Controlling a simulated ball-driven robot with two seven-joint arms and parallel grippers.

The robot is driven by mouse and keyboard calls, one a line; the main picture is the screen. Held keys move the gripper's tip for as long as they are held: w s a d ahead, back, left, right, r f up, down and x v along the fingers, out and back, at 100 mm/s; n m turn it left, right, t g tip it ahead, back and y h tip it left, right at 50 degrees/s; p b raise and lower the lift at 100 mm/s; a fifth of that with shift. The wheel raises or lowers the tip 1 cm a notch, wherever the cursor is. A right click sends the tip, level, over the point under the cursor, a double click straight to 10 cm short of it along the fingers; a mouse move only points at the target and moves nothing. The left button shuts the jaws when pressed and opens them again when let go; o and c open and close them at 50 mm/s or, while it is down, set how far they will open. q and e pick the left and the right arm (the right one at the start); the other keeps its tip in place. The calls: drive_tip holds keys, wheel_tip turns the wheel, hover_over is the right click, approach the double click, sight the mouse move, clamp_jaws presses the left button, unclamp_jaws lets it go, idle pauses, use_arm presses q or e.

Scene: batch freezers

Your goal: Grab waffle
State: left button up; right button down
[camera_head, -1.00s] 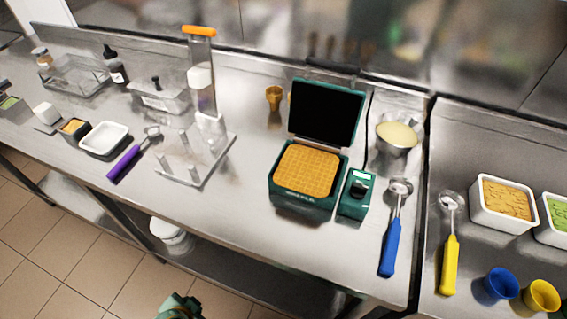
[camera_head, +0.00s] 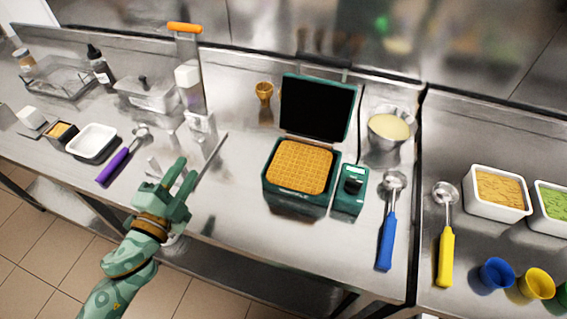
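The golden square waffle (camera_head: 302,166) lies flat in the lower plate of the green waffle iron (camera_head: 296,204). The iron's lid (camera_head: 317,108) stands open behind it, its dark inner face toward me. My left gripper (camera_head: 182,173) is open and empty, to the left of the iron and apart from it. Its two green fingers are spread and point up and away, in front of the clear stand on the counter. My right gripper is not in view.
A green control box (camera_head: 350,191) with a black knob is beside the iron. A blue-handled scoop (camera_head: 387,236) lies right of it, and a metal bowl (camera_head: 390,128) stands behind. The clear stand (camera_head: 211,158) is left of the iron.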

use_arm(q)
drive_tip(key=s+d+f+m+g+h, duration=0.1)
drive_tip(key=d+m+g+h, duration=0.1)
drive_tip(key=m+g+h, duration=0.1)
drive_tip(key=s+d+f+m+g+h, duration=0.1)
drive_tip(key=s+d+m+g+h, duration=0.1)
drive_tip(key=m+g+h, duration=0.2)
drive_tip(key=s+d+f+m+g+h, duration=0.2)
drive_tip(key=m+g+h, duration=0.2)
drive_tip(key=m, duration=0.3)
drive_tip(key=shift+s+d+h, duration=0.25)
drive_tip(key=shift+h, duration=0.15)
approach(300, 166)
drive_tip(key=s, duration=0.2)
drive_tip(key=s+d+p, duration=0.1)
drive_tip(key=s, duration=0.1)
drive_tip(key=shift+s+d, duration=0.1)
drive_tip(key=shift+s, duration=0.15)
drive_tip(key=x, duration=0.6)
drive_tip(key=shift+s+f, duration=0.15)
drive_tip(key=shift+f, duration=0.05)
clamp_jaws()
